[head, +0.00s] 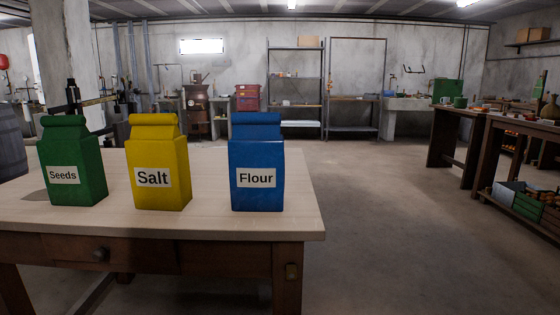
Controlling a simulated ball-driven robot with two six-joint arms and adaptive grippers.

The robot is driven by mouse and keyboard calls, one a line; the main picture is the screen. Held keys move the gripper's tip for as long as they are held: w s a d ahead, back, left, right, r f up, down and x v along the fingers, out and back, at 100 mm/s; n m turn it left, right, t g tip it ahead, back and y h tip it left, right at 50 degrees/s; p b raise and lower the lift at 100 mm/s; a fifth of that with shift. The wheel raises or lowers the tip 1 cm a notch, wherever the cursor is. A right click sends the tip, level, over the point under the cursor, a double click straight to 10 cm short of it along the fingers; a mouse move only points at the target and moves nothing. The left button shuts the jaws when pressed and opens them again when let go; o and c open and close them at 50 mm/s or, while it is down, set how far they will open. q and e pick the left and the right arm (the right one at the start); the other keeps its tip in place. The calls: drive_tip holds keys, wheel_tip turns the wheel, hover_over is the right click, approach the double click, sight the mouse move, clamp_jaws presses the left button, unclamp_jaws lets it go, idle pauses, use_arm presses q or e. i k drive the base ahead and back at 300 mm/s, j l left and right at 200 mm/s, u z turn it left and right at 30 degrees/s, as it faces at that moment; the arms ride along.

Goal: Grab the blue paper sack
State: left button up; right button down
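The blue paper sack (257,190), labelled "Flour", stands upright on the wooden table (300,220) near its right end. A yellow sack (160,194) labelled "Salt" stands to its left, with a clear gap between them. A green sack (80,188) labelled "Seeds" stands further left. The sacks stand apart from one another, with folded tops. Neither of my grippers shows in the head view.
A dark beam scale (73,97) stands behind the green sack, partly hidden. A dark barrel (10,140) is at the far left. Workbenches (478,150) with clutter stand at the right. The floor (390,220) right of the table is clear.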

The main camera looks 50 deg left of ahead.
sight(257, 156)
drive_tip(key=u, duration=1.65)
